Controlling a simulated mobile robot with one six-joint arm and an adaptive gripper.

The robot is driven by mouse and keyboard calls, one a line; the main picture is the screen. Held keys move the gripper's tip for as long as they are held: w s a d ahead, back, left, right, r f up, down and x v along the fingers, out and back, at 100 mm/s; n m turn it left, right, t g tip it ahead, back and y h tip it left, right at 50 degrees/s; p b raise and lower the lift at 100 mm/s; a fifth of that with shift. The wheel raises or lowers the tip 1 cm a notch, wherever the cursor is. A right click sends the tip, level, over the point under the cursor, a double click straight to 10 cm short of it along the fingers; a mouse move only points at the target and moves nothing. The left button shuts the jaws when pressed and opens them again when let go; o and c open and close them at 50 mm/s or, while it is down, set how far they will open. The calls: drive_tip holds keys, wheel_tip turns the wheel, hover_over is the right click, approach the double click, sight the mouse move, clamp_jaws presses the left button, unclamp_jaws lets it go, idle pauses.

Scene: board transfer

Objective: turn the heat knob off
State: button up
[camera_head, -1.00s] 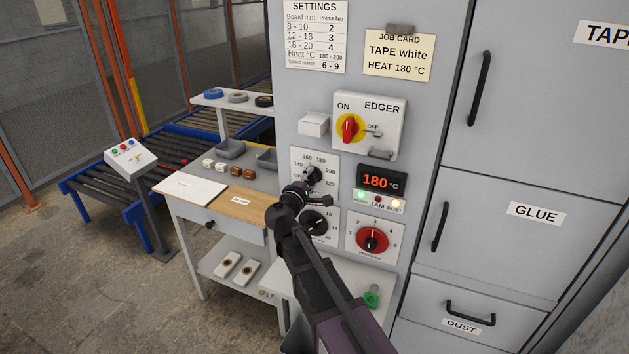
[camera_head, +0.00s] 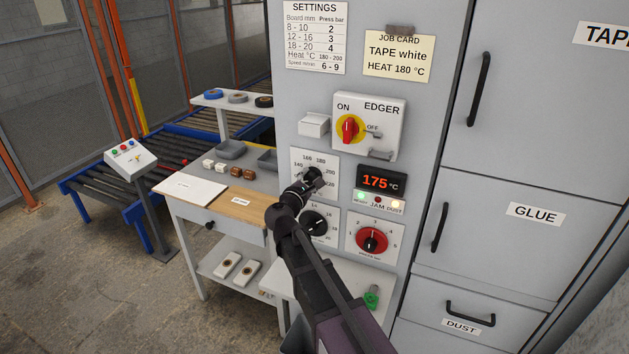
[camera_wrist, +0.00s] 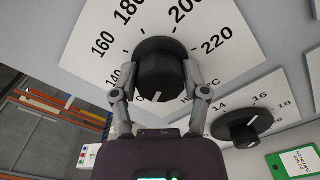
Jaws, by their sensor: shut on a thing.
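The black heat knob (camera_wrist: 160,72) sits on a white dial plate (camera_wrist: 83,47) marked from 140 to 220. My gripper (camera_wrist: 156,88) is shut on the heat knob, one finger on each side. A pale mark shows on the knob's lower side in the wrist view, away from the 180 and 200 figures. In the head view my gripper (camera_head: 314,182) covers much of the knob (camera_head: 312,173). The display (camera_head: 381,182) to the right reads 175 °C.
A black dial (camera_head: 315,223) sits just below and a red knob (camera_head: 372,240) below right. The red-on-yellow EDGER switch (camera_head: 350,129) is above right. A bench (camera_head: 190,187) with trays and small blocks stands to the left.

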drive_tip(key=shift+s+d+f, duration=0.1)
drive_tip(key=shift+s+d, duration=0.05)
drive_tip(key=o, duration=1.2)
drive_tip(key=shift+c, duration=0.2)
drive_tip(key=v, duration=1.2)
